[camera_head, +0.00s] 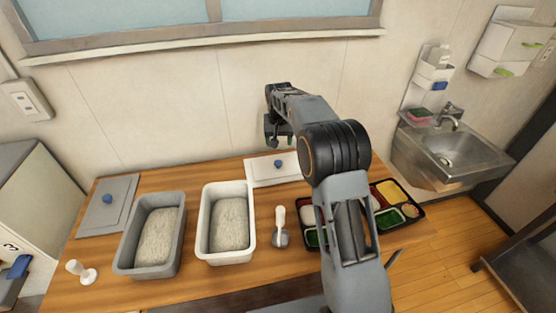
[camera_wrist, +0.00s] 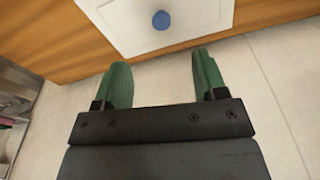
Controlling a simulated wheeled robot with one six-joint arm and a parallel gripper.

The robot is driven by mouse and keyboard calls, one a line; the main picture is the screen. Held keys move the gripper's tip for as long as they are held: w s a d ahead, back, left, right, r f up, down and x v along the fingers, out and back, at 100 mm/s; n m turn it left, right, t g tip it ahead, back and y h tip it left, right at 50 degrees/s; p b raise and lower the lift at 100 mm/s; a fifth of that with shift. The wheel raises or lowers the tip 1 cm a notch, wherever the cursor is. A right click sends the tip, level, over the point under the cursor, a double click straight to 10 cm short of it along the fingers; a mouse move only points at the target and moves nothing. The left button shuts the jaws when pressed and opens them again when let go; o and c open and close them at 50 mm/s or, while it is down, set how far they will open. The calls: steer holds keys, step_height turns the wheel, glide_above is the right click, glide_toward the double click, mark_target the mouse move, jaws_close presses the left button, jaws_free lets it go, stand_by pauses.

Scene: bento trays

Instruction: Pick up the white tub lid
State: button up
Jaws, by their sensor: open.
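The white tub lid (camera_head: 262,174) lies flat at the back of the wooden table, behind the white tub (camera_head: 204,236). It has a round blue knob (camera_head: 278,164) on top. In the wrist view the lid (camera_wrist: 118,28) is at the top, cut off by the frame edge, with its blue knob (camera_wrist: 161,20) near the middle. My gripper (camera_head: 278,140) is above the lid in the head view. Its green fingers (camera_wrist: 162,66) are spread apart with nothing between them, and the knob shows beyond the fingertips.
A grey tub (camera_head: 125,250) and the white tub both hold rice. A grey lid (camera_head: 97,222) lies at the left. A scoop (camera_head: 280,238) and a white-handled tool (camera_head: 82,271) are on the table. A black bento tray (camera_head: 416,217) is partly hidden by my arm. The wall is close behind.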

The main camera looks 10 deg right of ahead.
steer(key=w+f, duration=0.2)
steer(key=p, duration=0.1)
glide_above(278, 162)
steer(key=f, duration=0.6)
steer(key=shift+s+f, duration=0.25)
steer(key=shift+f, duration=0.1)
steer(key=shift+w+f+p, duration=0.15)
steer(key=shift+f+p, duration=0.4)
steer(key=shift+f, duration=1.05)
steer(key=shift+w+f+p, duration=0.15)
steer(key=shift+f+p, duration=0.35)
steer(key=shift+f, duration=1.1)
steer(key=shift+c, duration=0.3)
steer(key=c, duration=1)
steer(key=shift+o, duration=0.2)
